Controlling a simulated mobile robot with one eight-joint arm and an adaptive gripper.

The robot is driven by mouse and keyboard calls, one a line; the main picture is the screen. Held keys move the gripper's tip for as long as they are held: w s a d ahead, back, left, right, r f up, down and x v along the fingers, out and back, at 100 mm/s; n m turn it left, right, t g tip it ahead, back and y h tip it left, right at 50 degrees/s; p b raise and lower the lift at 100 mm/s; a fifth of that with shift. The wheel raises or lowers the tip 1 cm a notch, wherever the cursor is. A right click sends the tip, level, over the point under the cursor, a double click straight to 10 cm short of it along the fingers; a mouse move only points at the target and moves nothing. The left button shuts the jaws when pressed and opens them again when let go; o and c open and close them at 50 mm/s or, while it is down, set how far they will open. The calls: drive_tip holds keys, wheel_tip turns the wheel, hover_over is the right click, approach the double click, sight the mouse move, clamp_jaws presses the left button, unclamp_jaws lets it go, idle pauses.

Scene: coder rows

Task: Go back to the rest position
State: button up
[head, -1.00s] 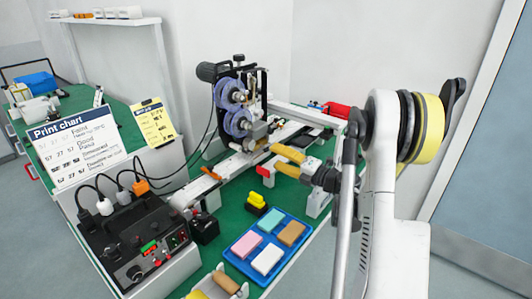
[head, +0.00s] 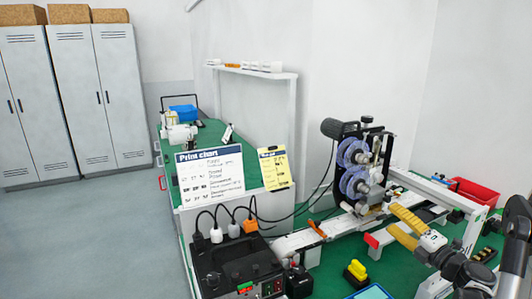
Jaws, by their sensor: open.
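My gripper (head: 392,219) shows at the right of the head view, with yellow fingers pointing left toward the coder machine. Its jaws are open, and I see nothing held between them. The coder machine (head: 362,165), with purple-blue reels and a black motor, stands just behind and left of the fingers. Whether the fingers touch it I cannot tell. My arm enters from the right edge, and most of it is out of view.
A white rail (head: 300,240) crosses the green bench. A black control box (head: 238,268), a print chart (head: 212,177), a yellow stamp block (head: 356,271) and a red bin (head: 474,192) are around. Grey lockers (head: 95,90) stand far left, with open floor (head: 130,240) before them.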

drive_tip(key=s+a+r+m+t+h, duration=0.1)
drive_tip(key=a+r+m+h, duration=0.1)
drive_tip(key=r+m+h, duration=0.5)
drive_tip(key=s+a+r+m+h, duration=0.1)
drive_tip(key=a+r+m+h, duration=0.15)
drive_tip(key=r+m, duration=0.7)
drive_tip(key=s+a+f+m+g+y, duration=0.1)
drive_tip(key=s+a+f+m+g, duration=0.1)
drive_tip(key=s+a+f+g, duration=0.2)
drive_tip(key=s+a+f+m+g+y, duration=0.1)
drive_tip(key=s+a+f+m+g, duration=0.2)
drive_tip(key=s+a+f, duration=0.4)
drive_tip(key=s+a+f+m+g+y, duration=0.2)
drive_tip(key=s+a+f+g, duration=0.2)
drive_tip(key=s+a, duration=0.6)
drive_tip(key=s+f, duration=0.1)
drive_tip(key=s, duration=0.4)
drive_tip(key=shift+s+a+f+g, duration=0.15)
drive_tip(key=shift+f+g, duration=0.25)
